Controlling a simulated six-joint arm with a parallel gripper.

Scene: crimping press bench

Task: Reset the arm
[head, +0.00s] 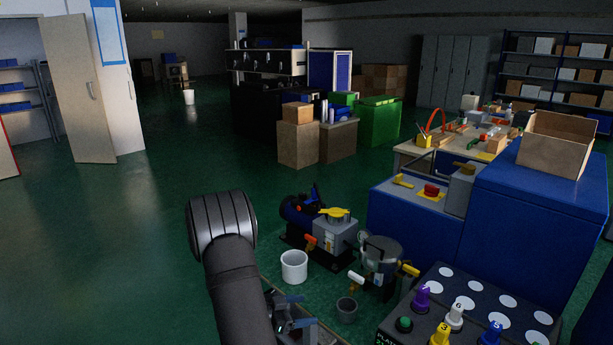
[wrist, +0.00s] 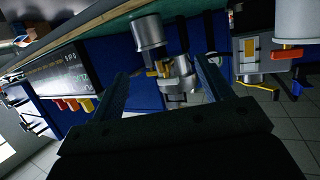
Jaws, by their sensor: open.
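The task names only my arm, whose dark, rounded links (head: 235,265) rise in the lower middle of the head view. In the wrist view my gripper (wrist: 161,68) is open, with its two dark fingers spread wide and nothing gripped. Beyond the fingers are a metal cylinder (wrist: 150,36) and a fitting with brass-coloured parts (wrist: 175,72). They appear apart from the fingers, though the depth is hard to judge.
A black panel (head: 423,307) with coloured numbered pegs stands at the lower right. A white bucket (head: 294,267), a grey pump unit (head: 335,238) and a metal pot (head: 381,252) stand near my arm. A blue cabinet (head: 530,225) is at right. The green floor at left is clear.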

